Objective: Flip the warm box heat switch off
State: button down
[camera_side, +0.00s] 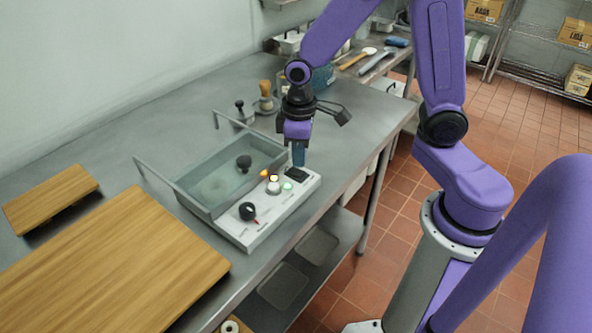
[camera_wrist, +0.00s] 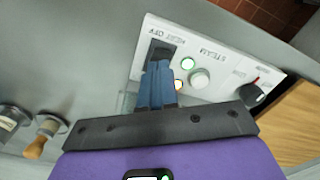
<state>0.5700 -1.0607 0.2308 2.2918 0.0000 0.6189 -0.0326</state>
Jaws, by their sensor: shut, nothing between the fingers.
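A white control panel (camera_side: 258,228) runs along the front of the metal warm box (camera_side: 205,192). The black heat switch (camera_side: 297,175) is at the panel's right end. In the wrist view the switch (camera_wrist: 160,47) is a dark rocker beside upside-down lettering that seems to read "HEAT OFF". My gripper (camera_side: 298,164) points down just above the switch, its blue fingers shut and empty. In the wrist view the fingertips (camera_wrist: 157,64) overlap the near part of the switch and hide it. I cannot tell whether they touch it, nor which way the rocker is tipped.
The panel also has a green light (camera_side: 288,187), an orange light (camera_side: 264,173), a pale round button (camera_side: 273,187) and a black knob with a red pointer (camera_side: 248,211). Wooden boards (camera_side: 115,265) lie at left. A wooden-handled tool (camera_side: 265,97) stands behind the box.

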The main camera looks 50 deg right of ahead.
aim_at(299, 173)
jog(key=shift+f, duration=1.35)
dwell(1.1)
jog(key=shift+r, duration=3.55)
jog(key=shift+s, duration=0.1)
jog(key=s+r+n, duration=0.3)
jog(key=s+n, duration=0.3)
jog(key=s, duration=1.2)
jog(key=shift+s+n, duration=0.3)
jog(key=shift+w+r, duration=0.1)
jog(key=shift+w, duration=0.05)
